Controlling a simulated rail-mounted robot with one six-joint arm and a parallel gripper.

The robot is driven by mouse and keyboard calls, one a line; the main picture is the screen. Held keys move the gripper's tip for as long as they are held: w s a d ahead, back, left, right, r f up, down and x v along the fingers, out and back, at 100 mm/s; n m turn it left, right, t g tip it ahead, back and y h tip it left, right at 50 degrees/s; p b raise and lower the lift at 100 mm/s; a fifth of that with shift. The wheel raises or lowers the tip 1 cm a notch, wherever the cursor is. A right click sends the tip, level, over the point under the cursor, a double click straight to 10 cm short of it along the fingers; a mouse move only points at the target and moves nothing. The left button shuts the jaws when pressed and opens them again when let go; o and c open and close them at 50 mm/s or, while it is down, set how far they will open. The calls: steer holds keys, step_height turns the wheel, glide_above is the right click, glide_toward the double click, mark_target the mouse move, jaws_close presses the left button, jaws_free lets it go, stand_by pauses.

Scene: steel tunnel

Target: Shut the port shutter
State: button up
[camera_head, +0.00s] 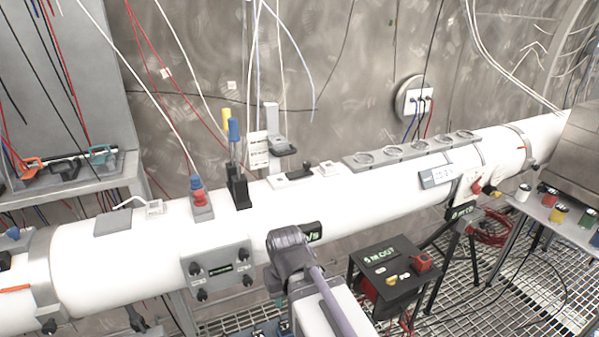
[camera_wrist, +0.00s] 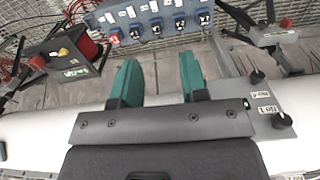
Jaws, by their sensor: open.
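I cannot tell for sure which part is the port shutter, and no shutter is clearly seen. A round wall fixture (camera_head: 412,97) with a pale plate and plugged cables is on the back wall in the head view. My gripper (camera_wrist: 155,80) shows in the wrist view with two green fingers apart and nothing between them. It is over the front side of the white pipe (camera_head: 350,210). A grey knob panel (camera_wrist: 268,105) lies just right of it. In the head view my arm stands before the pipe, and the fingers cannot be made out.
A knob panel (camera_head: 217,270) is on the pipe's front. Upright tool handles (camera_head: 235,160), a red-and-blue part (camera_head: 200,195) and a ring rack (camera_head: 410,150) stand on top. A black box (camera_head: 390,270) is right of my arm. A blue panel (camera_wrist: 150,20) is beyond the fingers.

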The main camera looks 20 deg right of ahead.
mark_target(325, 168)
steer(key=shift+c, duration=0.2)
